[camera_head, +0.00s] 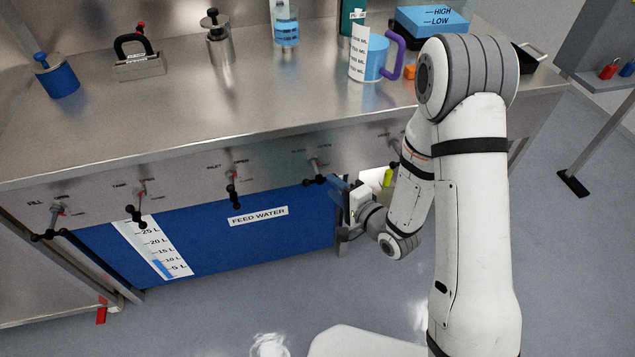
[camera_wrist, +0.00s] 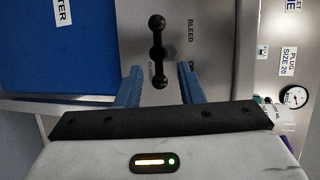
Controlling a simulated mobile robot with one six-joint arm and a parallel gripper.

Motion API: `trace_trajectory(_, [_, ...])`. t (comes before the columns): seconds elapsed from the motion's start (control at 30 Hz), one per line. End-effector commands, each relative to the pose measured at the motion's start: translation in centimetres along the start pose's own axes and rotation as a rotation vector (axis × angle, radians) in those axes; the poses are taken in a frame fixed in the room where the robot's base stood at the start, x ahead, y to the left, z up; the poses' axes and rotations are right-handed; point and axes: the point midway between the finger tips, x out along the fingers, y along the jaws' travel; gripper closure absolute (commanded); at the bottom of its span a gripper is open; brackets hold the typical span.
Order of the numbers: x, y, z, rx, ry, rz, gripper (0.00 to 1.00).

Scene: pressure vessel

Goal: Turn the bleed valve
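The bleed valve has a black bar handle with ball ends (camera_wrist: 158,52); in the wrist view it stands lengthwise up the picture, beside the word BLEED. In the head view its handle (camera_head: 314,180) shows on the front panel, just left of my gripper. My gripper (camera_wrist: 160,68) is open, its two blue fingers apart. The handle's lower ball appears between the fingers, with a gap on both sides; I cannot tell how deep it sits. In the head view my gripper (camera_head: 335,183) is partly seen from behind. One finger partly covers a label right of the handle.
Similar valve handles sit along the panel to the left: inlet (camera_head: 233,190), tank (camera_head: 140,200) and fill (camera_head: 55,222). The blue feed water tank (camera_head: 215,245) is below. The steel bench top (camera_head: 200,115) above carries a jug (camera_head: 372,62) and other items.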

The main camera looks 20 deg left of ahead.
Motion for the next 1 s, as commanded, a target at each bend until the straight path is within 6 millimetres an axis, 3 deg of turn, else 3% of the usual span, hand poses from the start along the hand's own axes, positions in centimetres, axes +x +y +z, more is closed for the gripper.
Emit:
trace_trajectory(0.17, [1.4, 0.3, 0.6, 0.031, -0.017, -0.022, 0.66])
trace_trajectory(0.4, [5.3, 0.1, 0.7, 0.029, -0.017, -0.023, 0.66])
trace_trajectory(0.6, [7.4, 0.1, 0.6, 0.028, -0.015, -0.02, 0.66])
trace_trajectory(0.93, [7.9, 0.1, 0.6, 0.029, -0.014, -0.02, 0.66])
trace_trajectory(1.0, [7.9, 0.1, 0.6, 0.029, -0.014, -0.02, 0.71])
